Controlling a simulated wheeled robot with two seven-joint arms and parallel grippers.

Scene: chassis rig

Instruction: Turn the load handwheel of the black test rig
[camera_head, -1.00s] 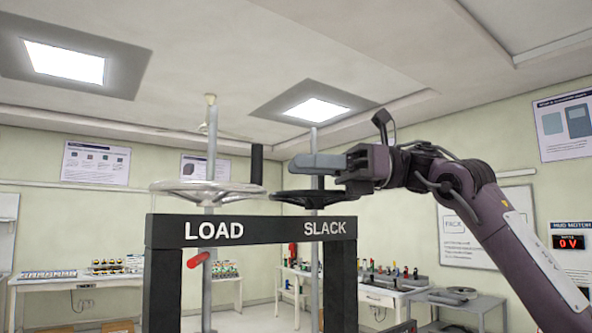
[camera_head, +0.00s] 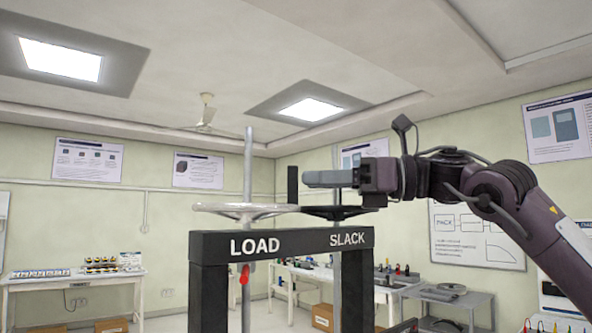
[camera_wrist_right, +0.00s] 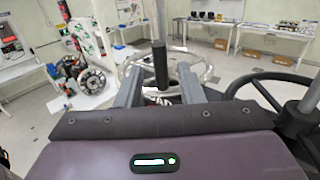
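The silver load handwheel (camera_head: 222,208) sits flat above the LOAD label of the black test rig (camera_head: 210,290). Its upright black handle (camera_head: 292,184) stands at the right side of its rim. My right gripper (camera_head: 308,179) reaches in from the right, level with the handle, its tips close to it. In the right wrist view the gripper (camera_wrist_right: 159,80) is open. The black handle (camera_wrist_right: 160,64) stands between the two spread fingers, with visible gaps on both sides. The silver rim (camera_wrist_right: 207,72) shows beyond the fingers. My left gripper is not in view.
The black slack handwheel (camera_head: 338,212) sits right of the load wheel, under my right gripper; it also shows at the right of the right wrist view (camera_wrist_right: 240,88). A bench (camera_head: 75,280) and a grey side table (camera_head: 447,297) stand behind the rig.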

